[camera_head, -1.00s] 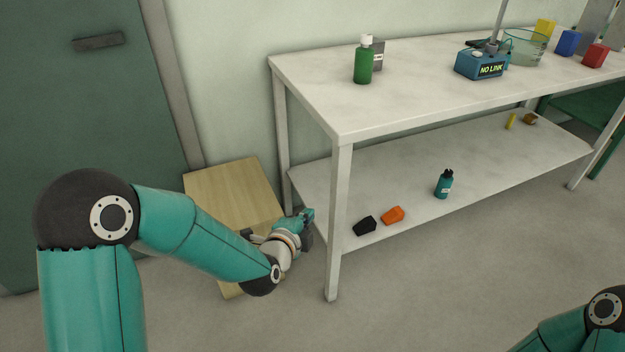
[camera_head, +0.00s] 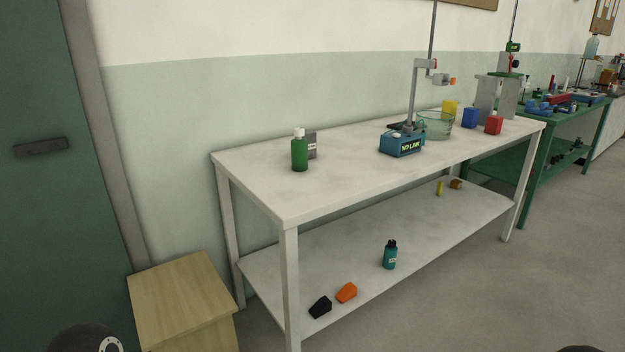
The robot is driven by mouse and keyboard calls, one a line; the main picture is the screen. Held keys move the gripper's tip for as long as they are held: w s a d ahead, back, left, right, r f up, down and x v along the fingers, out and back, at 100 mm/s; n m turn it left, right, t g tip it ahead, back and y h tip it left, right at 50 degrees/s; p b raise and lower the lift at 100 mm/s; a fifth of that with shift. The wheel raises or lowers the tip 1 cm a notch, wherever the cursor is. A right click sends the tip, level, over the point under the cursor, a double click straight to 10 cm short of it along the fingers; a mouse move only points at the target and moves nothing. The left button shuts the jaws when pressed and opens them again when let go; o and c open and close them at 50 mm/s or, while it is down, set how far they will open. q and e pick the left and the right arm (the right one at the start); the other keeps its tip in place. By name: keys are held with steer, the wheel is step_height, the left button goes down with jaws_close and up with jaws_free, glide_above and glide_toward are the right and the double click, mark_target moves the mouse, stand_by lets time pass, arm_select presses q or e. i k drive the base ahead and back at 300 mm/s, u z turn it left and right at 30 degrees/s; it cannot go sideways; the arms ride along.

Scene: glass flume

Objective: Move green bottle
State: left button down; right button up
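The green bottle (camera_head: 299,153) with a white cap stands upright on the white table's top (camera_head: 345,150), near its left end. A grey box (camera_head: 311,144) stands just behind it, partly hidden by the bottle. Neither gripper is in the picture. Only a dark joint of my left arm shows at the bottom left, and a sliver of dark arm shows at the bottom right.
A wooden box (camera_head: 180,298) stands on the floor left of the table. A blue NO LINK device (camera_head: 402,143), a glass container (camera_head: 434,125) and coloured blocks stand farther right. The lower shelf (camera_head: 330,262) holds a teal bottle (camera_head: 390,255) and wedges. Tabletop around the green bottle's front is clear.

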mark_target(299, 147)
steer(key=u, duration=0.1)
steer(key=k, duration=0.25)
steer(key=z, duration=0.85)
steer(key=i, duration=1.4)
steer(key=u, duration=0.4)
